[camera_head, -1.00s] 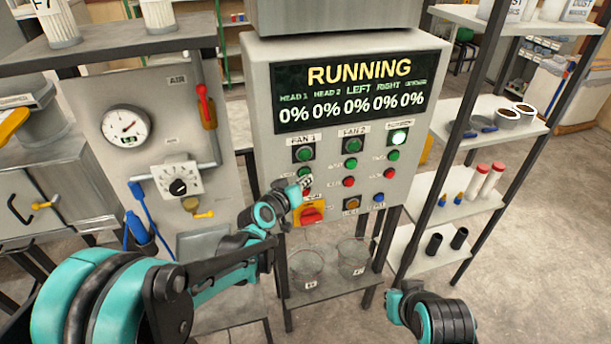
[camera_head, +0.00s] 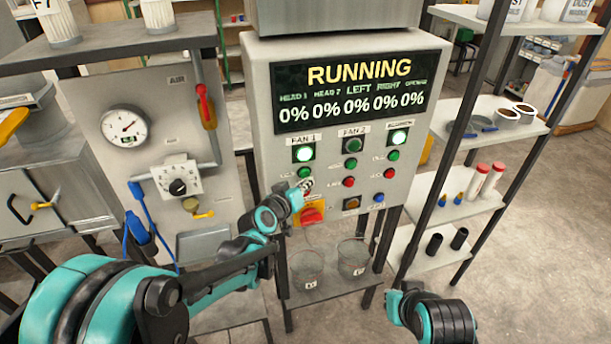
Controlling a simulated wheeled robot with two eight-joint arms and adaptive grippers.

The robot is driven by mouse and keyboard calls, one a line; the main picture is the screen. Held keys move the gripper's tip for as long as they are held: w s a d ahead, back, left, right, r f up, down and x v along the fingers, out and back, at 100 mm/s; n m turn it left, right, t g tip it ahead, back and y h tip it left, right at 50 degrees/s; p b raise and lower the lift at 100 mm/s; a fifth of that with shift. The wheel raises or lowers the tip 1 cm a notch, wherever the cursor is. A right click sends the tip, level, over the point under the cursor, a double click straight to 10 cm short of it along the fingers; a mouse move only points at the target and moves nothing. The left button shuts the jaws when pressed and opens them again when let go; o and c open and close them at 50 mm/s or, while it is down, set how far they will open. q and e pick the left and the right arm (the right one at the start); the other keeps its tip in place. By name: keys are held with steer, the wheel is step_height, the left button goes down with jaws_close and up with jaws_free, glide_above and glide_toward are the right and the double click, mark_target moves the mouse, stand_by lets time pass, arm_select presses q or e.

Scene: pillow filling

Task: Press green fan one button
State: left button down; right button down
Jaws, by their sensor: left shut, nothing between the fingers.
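The control panel (camera_head: 262,100) has a black display reading RUNNING with 0% in every column. Under the FAN 1 label is a lit green lamp (camera_head: 304,154), and just below it the small green fan one button (camera_head: 304,172). My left gripper (camera_head: 307,184) is shut and empty, with its tips right at or just below this button; I cannot tell whether they touch it. The red button under it is mostly hidden by the gripper. My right gripper (camera_head: 394,298) is low at the bottom right, away from the panel; its fingers are too unclear to read.
A red rotary switch on a yellow plate (camera_head: 312,214) sits just below my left gripper. FAN 2 and a third column have similar buttons beside it. Glass beakers (camera_head: 354,262) stand on the shelf below. A rack (camera_head: 465,205) stands on the right.

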arm_select(q)
steer(key=shift+s, duration=0.1)
steer(key=s, duration=0.1)
steer(key=s+d, duration=0.1)
steer(key=s, duration=0.2)
steer(key=shift+s+d, duration=0.3)
steer(key=shift+s, duration=0.1)
stand_by(0.8)
steer(key=s+a+f+g+y+b, duration=0.2)
steer(key=s+a+f+b, duration=0.1)
steer(key=s+a, duration=0.3)
steer(key=s+a+f+g+y+b, duration=0.2)
steer(key=s+a+f+b, duration=0.2)
steer(key=s, duration=0.7)
steer(key=s+a+f+g+y+b, duration=0.2)
steer(key=s+a+f+b, duration=0.1)
steer(key=s+a+f, duration=0.4)
steer(key=shift+s+a+f, duration=0.25)
steer(key=shift+s+a, duration=0.15)
steer(key=shift+s, duration=0.6)
